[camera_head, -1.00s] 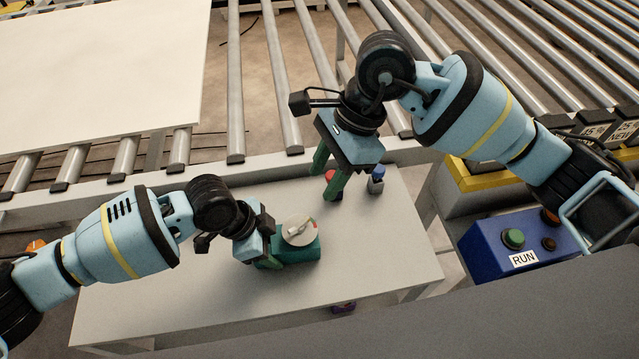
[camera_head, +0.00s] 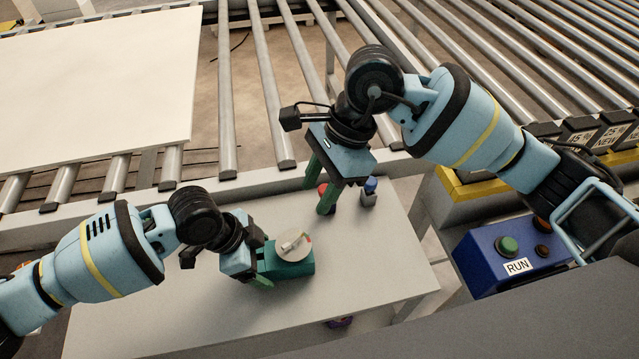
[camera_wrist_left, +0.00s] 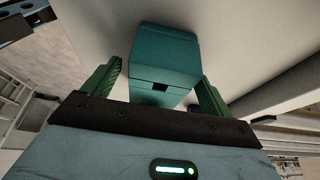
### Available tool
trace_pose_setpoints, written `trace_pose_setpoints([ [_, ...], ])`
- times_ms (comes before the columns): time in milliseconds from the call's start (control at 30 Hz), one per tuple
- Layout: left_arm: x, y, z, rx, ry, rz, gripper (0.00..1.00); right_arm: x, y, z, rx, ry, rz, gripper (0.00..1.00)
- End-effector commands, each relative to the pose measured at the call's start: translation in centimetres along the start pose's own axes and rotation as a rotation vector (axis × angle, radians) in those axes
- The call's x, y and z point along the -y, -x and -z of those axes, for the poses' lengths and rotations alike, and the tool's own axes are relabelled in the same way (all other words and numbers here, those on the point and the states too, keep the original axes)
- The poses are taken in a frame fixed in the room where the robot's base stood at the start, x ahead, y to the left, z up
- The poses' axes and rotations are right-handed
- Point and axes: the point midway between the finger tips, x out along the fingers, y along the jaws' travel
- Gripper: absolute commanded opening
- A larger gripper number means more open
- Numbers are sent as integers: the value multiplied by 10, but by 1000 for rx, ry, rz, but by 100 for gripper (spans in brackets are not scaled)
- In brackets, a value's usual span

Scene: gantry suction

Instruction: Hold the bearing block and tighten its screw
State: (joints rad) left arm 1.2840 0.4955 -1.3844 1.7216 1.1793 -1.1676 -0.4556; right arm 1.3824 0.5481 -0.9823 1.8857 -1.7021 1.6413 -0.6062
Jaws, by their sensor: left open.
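The teal bearing block (camera_head: 290,269) stands on the grey table (camera_head: 390,265). A pale round disc (camera_head: 292,244) with a small raised piece covers its top; I cannot make out a screw. My left gripper (camera_head: 262,266) is open at the block's left side. In the left wrist view the block (camera_wrist_left: 165,48) shows between and beyond my two green fingers (camera_wrist_left: 160,85), with gaps on both sides.
A small blue-topped grey item (camera_head: 369,192) stands right of my right gripper. A blue RUN button box (camera_head: 507,255) is at the right. Roller conveyors and a large white panel (camera_head: 95,80) lie behind the table. The table's front left is clear.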

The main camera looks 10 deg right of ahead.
Motion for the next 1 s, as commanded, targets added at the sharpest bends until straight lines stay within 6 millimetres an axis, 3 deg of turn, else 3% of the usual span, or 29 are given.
trace_pose_setpoints([
  [300, 1, 64, 0, 0, 0, 5, 85, 0, 0, 0, 0, 0, 0, 40],
  [500, 1, 91, 0, 1, 1, 3, 85, 0, 0, 0, 0, 0, 0, 40],
  [700, 0, 102, 0, 1, 0, 1, 85, 0, 0, 0, 0, 0, 0, 40],
  [1000, 0, 102, 0, 1, 0, 1, 85, 0, 0, 0, 0, 0, 0, 40],
])
